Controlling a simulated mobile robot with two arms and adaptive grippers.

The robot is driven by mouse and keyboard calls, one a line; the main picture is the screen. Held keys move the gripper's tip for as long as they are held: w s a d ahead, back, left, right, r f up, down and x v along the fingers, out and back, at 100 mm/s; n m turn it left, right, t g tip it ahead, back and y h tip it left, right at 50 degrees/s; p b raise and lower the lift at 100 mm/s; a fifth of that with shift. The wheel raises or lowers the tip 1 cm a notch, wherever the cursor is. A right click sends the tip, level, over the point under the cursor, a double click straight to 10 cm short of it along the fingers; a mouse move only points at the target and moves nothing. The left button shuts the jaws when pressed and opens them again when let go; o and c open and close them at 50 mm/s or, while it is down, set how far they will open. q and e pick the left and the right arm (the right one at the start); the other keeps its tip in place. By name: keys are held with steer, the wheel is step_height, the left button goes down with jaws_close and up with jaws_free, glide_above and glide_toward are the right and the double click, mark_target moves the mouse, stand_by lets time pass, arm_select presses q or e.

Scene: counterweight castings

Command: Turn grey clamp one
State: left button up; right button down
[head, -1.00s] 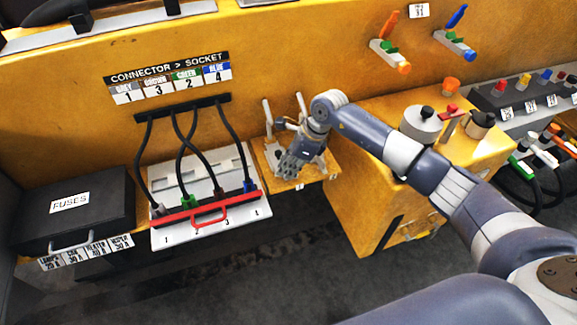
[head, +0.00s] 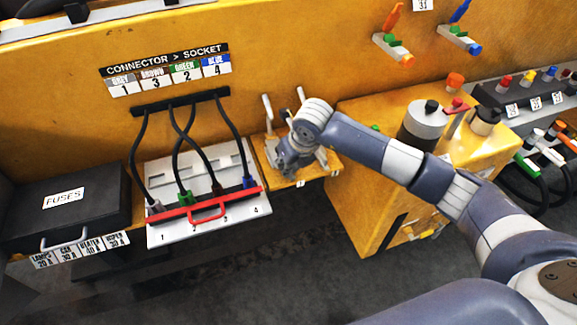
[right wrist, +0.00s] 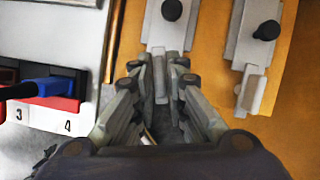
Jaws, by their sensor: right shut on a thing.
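Two grey clamps stand side by side on a small yellow shelf (head: 272,170). In the head view, an upright lever (head: 267,112) shows on the left clamp. In the right wrist view, the left clamp (right wrist: 172,35) and the right clamp (right wrist: 250,40) each have a black knob. My right gripper (right wrist: 167,82) is shut on the near end of the left clamp; it hides much of the clamps in the head view (head: 287,158). The clamp's number is not readable. My left gripper is not in view.
Left of the clamps is a white socket panel (head: 165,236) with a red bar (head: 180,212) and black cables. A black fuse box (head: 65,215) stands farther left. A yellow block (head: 360,200) with a grey cylinder (head: 424,120) on it stands close on the right, under my arm.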

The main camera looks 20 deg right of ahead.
steer(key=shift+a+m+h+b, duration=0.1)
steer(key=shift+m+h+b, duration=0.5)
steer(key=shift+m, duration=0.7)
steer(key=c, duration=1.7)
jaws_free()
steer(key=v, duration=1.2)
